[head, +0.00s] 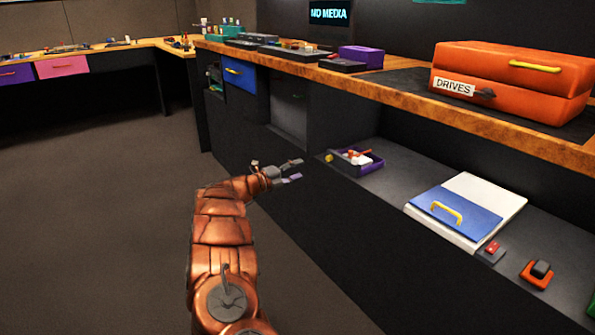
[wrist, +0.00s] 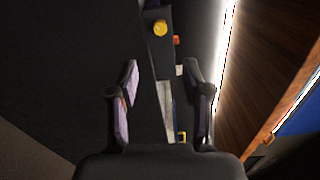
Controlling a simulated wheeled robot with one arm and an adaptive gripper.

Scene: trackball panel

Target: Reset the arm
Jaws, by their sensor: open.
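My copper-coloured arm reaches up from the bottom of the head view, with my gripper (head: 297,170) at its end. My gripper is open and empty, its two purple-padded fingers apart. It hangs in front of the dark cabinet, to the left of the lower shelf. In the wrist view, the open fingers (wrist: 160,85) frame the dark cabinet front, and part of the shelf edge with a yellow round thing (wrist: 160,28) lies beyond them. No trackball can be made out in either view.
The wooden worktop (head: 400,88) carries an orange DRIVES case (head: 480,60) and a purple box (head: 361,56). On the lower shelf lie a purple tray (head: 372,166), a blue-and-white binder (head: 460,225) and an orange switch (head: 532,280). Open floor (head: 100,200) lies to the left.

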